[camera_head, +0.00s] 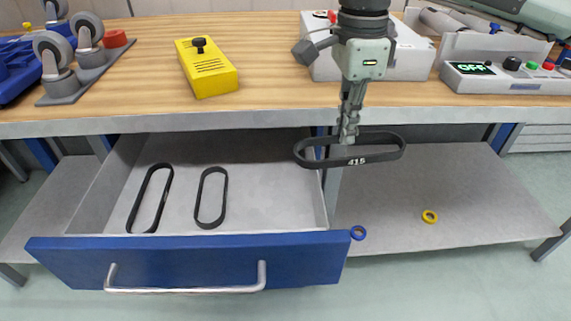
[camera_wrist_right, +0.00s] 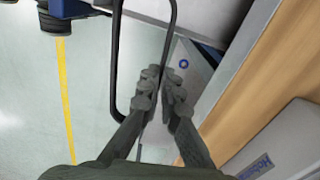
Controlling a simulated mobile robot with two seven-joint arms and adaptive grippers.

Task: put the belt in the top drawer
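A black belt (camera_head: 375,155) marked 415 hangs level in my right gripper (camera_head: 347,138), in front of the bench edge and just right of the open drawer. In the right wrist view the fingers (camera_wrist_right: 160,85) are closed on one side of the belt (camera_wrist_right: 114,60). The open top drawer (camera_head: 190,262) has a blue front and a silver handle. Two black belts lie flat inside it, one at the left (camera_head: 151,200) and one near the middle (camera_head: 211,199). My left gripper is not in view.
The wooden bench top (camera_head: 270,45) holds a yellow box (camera_head: 205,68), caster wheels (camera_head: 56,65), a white box (camera_head: 410,62) and a control panel (camera_head: 505,75). A lower shelf (camera_head: 455,190) carries a yellow ring (camera_head: 429,216). A blue ring (camera_head: 358,232) is near the drawer's right corner.

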